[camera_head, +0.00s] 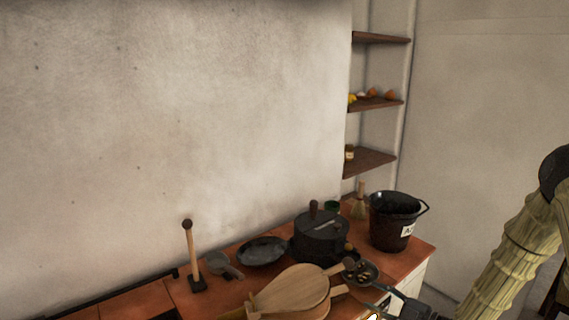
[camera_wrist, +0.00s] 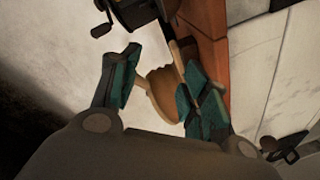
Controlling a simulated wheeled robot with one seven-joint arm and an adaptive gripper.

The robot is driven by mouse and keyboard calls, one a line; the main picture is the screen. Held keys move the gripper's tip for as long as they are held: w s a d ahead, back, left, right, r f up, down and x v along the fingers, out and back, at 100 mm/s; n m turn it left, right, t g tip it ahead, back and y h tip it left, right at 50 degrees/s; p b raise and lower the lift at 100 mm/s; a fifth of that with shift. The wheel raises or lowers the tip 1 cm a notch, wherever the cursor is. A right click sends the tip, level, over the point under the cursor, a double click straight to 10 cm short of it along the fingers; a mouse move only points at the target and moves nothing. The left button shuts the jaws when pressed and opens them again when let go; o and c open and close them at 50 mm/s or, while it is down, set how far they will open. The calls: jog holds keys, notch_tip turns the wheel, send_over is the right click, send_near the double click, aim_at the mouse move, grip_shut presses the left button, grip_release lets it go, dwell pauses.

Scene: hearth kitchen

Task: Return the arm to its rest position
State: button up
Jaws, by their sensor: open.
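My gripper (camera_wrist: 160,85) is open in the wrist view, with its two teal-padded fingers apart. A brown wooden object (camera_wrist: 163,97) shows between and beyond the fingers; I cannot tell its distance, and nothing is visibly clamped. In the head view my pale ribbed arm comes in from the right. It reaches down to the counter's front edge, where dark parts of my gripper (camera_head: 408,304) show at the bottom, partly cut off by the frame.
Wall shelves (camera_head: 375,103) stand behind. The space above the counter is clear.

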jog(key=s+a+f+m+g+h+p, duration=0.1)
jog(key=s+a+f+m+g+h, duration=0.2)
jog(key=s+f+m, duration=0.45)
jog(key=s+a+f+m+g+h+p, duration=0.15)
jog(key=s+f+m+h, duration=0.25)
jog(key=s+f, duration=0.55)
jog(key=s+f+m+g+h, duration=0.2)
jog(key=s+m+g, duration=0.1)
jog(key=s, duration=1)
jog(key=s+f+m+g+h, duration=0.3)
jog(key=s+m+g, duration=0.1)
jog(key=s, duration=0.9)
jog(key=shift+s+f+m+p, duration=0.15)
jog(key=shift+m+p, duration=0.15)
jog(key=shift+m, duration=0.35)
